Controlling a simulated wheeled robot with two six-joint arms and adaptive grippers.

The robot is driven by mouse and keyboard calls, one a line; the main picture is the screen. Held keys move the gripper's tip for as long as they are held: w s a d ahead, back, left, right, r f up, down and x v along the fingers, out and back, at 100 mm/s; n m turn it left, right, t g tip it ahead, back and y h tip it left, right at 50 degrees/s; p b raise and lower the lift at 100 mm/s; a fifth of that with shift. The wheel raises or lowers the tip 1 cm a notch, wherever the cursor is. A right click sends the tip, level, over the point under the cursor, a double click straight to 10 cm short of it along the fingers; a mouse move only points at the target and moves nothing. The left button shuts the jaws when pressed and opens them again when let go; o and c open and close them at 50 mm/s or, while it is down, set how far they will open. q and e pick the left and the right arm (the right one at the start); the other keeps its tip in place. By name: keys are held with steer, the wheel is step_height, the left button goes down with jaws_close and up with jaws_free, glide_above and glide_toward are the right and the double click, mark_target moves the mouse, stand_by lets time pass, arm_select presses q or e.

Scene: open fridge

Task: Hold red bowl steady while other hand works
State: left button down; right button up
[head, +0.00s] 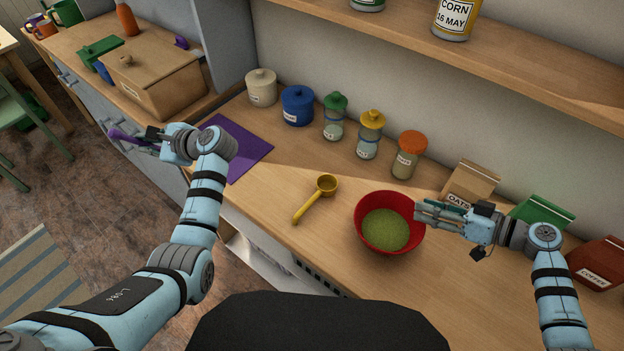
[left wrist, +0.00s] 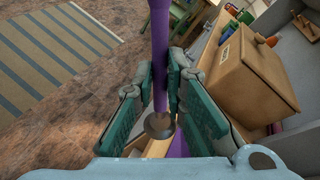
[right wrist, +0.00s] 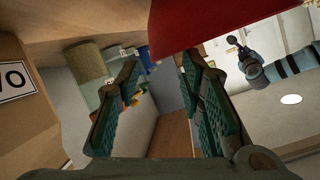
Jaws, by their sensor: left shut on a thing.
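The red bowl (head: 362,228) stands upright on the wooden counter with green contents inside. My right gripper (head: 418,212) is at the bowl's right rim. In the right wrist view its fingers (right wrist: 160,75) are spread, and the bowl (right wrist: 215,22) fills the upper part beyond the tips. I cannot tell whether a finger touches it. My left gripper (head: 150,142) is far to the left, past the counter's front edge. It is shut on a purple-handled tool (head: 122,137), whose handle (left wrist: 160,45) runs between the fingers in the left wrist view. The tool's far end is not clear.
A yellow scoop (head: 314,200) lies left of the bowl. A purple mat (head: 240,147) lies further left, near a wooden box (head: 160,85). Jars (head: 367,138) line the wall; an oats packet (head: 470,183) and a coffee packet (head: 598,265) stand at right. A shelf (head: 530,65) overhangs.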

mark_target(399, 198)
steer(key=x, duration=0.7)
steer(key=shift+w, duration=0.15)
steer(key=shift+d, duration=0.1)
steer(key=shift+c, duration=1.2)
jaws_close()
steer(key=shift+o, duration=1.1)
jaws_free()
steer(key=v, duration=1.2)
